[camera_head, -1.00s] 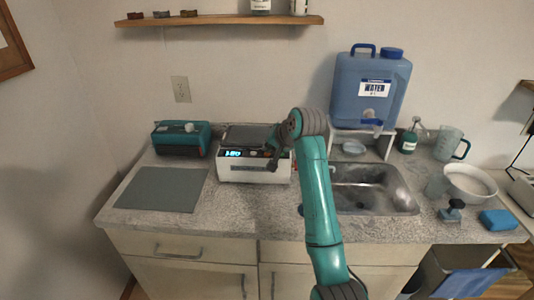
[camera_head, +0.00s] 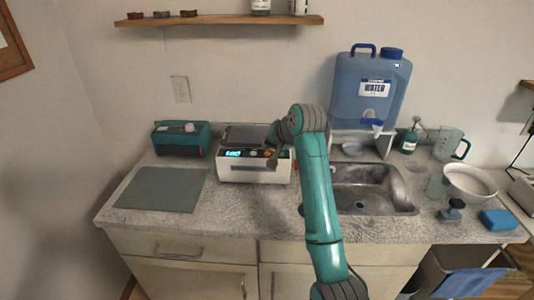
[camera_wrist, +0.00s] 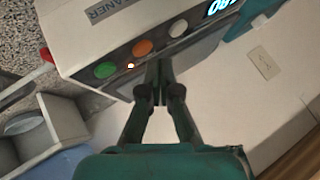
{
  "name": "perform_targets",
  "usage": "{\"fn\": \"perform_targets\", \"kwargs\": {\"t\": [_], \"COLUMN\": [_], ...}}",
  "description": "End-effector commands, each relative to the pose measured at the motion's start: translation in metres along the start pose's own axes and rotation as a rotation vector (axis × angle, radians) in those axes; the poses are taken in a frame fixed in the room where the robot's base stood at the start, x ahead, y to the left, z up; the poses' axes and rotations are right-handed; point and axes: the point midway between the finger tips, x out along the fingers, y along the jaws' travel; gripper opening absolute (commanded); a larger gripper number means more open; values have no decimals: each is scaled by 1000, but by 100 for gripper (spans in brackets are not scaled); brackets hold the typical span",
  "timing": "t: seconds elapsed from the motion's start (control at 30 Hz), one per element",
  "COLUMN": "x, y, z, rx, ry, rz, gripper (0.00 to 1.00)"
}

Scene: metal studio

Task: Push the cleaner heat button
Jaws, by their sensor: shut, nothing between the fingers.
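The cleaner is a white box (camera_head: 255,174) with a dark top, standing on the counter left of the sink, with a lit blue display. The wrist view shows its panel (camera_wrist: 95,40) close up, with part of the word "CLEANER". A green button (camera_wrist: 105,69), an orange button (camera_wrist: 142,48) and a white button (camera_wrist: 178,28) sit in a row near the display (camera_wrist: 220,6). No button label is readable. My gripper (camera_wrist: 160,66) is shut and empty, its tips at the panel edge near the orange and white buttons. I cannot tell whether they touch. My gripper also shows over the cleaner's right front (camera_head: 272,160).
A teal box (camera_head: 181,139) and a grey mat (camera_head: 160,190) lie left of the cleaner. The sink (camera_head: 365,190) is right of my arm, with a blue water container (camera_head: 352,85) on a stand behind it. A shelf (camera_head: 225,20) hangs above.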

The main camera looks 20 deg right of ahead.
Motion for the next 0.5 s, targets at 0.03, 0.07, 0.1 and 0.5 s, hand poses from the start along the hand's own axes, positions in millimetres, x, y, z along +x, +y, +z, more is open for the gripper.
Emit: {"fn": "perform_targets", "kwargs": {"t": [0.03,0.07,0.1,0.5], "x": [0,0,0,-19], "y": [0,0,0,-14], "z": [0,0,0,-14], "rx": [0,0,0,0], "ry": [0,0,0,2], "rz": [0,0,0,-1], "gripper": [0,0,0,0]}}
